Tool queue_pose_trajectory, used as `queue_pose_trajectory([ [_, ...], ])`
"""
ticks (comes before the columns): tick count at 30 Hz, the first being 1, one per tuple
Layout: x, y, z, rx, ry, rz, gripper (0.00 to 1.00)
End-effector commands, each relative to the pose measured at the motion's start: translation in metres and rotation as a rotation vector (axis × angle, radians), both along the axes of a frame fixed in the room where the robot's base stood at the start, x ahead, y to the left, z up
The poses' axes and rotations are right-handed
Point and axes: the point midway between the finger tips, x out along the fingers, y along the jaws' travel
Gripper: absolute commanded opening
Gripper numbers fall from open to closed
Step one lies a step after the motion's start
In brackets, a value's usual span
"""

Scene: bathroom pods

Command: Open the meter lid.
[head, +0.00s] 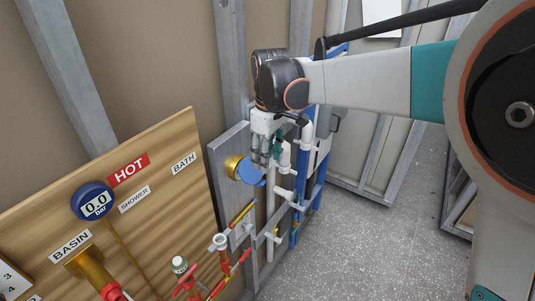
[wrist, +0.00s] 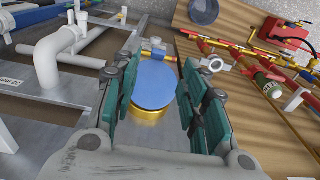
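The meter is a round brass body (head: 232,165) with a blue disc lid (head: 251,173), mounted on a grey panel. In the wrist view the blue lid (wrist: 155,84) covers most of the face of the brass body (wrist: 150,114), whose rim shows below it. My gripper (head: 266,160) hangs close to the lid in the head view. In the wrist view my gripper (wrist: 157,66) is open, with its dark green fingers on the left and right of the meter. Nothing is held. I cannot tell whether a finger touches the lid.
A wooden board (head: 150,215) with a blue pressure gauge (head: 93,201), red valves and brass pipes stands left of the meter. White pipes (wrist: 55,55) run close by on the other side. The grey floor (head: 365,240) at right is clear.

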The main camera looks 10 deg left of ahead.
Motion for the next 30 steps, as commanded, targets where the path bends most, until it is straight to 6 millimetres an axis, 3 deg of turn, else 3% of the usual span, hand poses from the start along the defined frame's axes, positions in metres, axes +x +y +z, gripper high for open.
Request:
queue_pose_trajectory([
  [5, 0.0, -0.001, 0.011, -0.001, 0.0, 0.0, 0.4],
  [21, -0.002, -0.004, 0.107, 0.001, 0.0, 0.001, 0.4],
  [30, -0.002, -0.005, 0.12, 0.001, 0.0, 0.001, 0.4],
])
